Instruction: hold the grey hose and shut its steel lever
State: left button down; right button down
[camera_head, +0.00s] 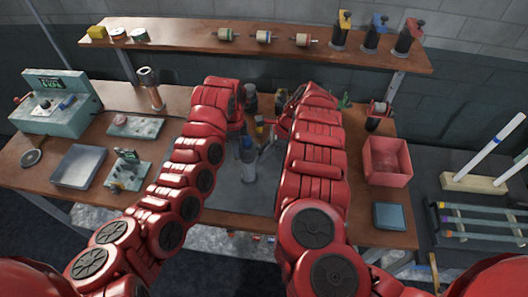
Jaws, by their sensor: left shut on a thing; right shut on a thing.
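The grey hose (249,170) shows as a short, roughly upright grey piece with a blue part at its top, in the middle of the table between my two arms. My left gripper (245,143) is at the upper end of this piece, shut on it, partly hidden by my red wrist. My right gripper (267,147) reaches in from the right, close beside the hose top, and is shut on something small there. This fits the steel lever, but the lever is too small and covered to make out, and its angle cannot be told.
A grey tray (79,165), a small fixture (127,172) and a green machine (57,105) stand on the left. A red bin (387,162) and a blue-grey box (389,216) are on the right. A shelf (190,35) with spools and bottles runs along the back.

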pick_arm(q)
jog(key=shift+a, duration=0.1)
dwell(0.3)
pick_arm(e)
jog(key=c, duration=0.8)
grip_release()
jog(key=shift+y, duration=0.3)
jog(key=shift+c, duration=0.2)
jog(key=v, duration=1.2)
jog(key=shift+a, duration=0.1)
pick_arm(q)
jog(key=c, duration=0.8)
grip_release()
